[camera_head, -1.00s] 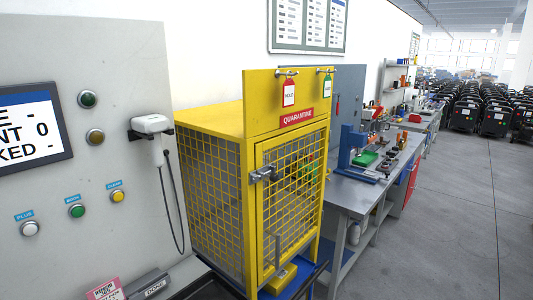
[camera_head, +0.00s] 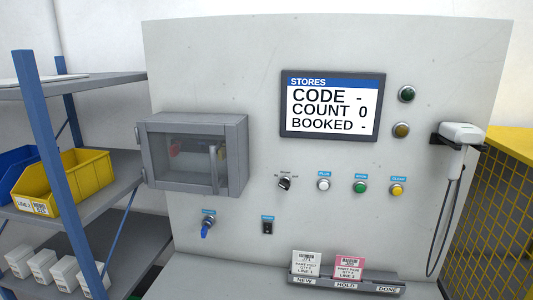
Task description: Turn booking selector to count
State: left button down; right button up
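The booking selector (camera_head: 285,184) is a small black rotary knob with a light pointer on the grey panel (camera_head: 330,40), below the screen's left side. Tiny position labels sit around it, too small to read with certainty. The pointer looks tilted, but I cannot tell which position it marks. The screen (camera_head: 332,105) reads STORES, CODE -, COUNT 0, BOOKED -. Neither of my grippers shows in the head view.
Right of the selector are white (camera_head: 323,184), green (camera_head: 360,187) and yellow (camera_head: 397,189) buttons. A boxed cover (camera_head: 194,152) projects at left; below are a blue-handled switch (camera_head: 207,227) and black rocker (camera_head: 267,228). A card holder (camera_head: 345,281) stands below. Shelving (camera_head: 105,75) is at left.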

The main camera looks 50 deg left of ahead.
aim_at(283, 182)
jog(key=u, duration=1.35)
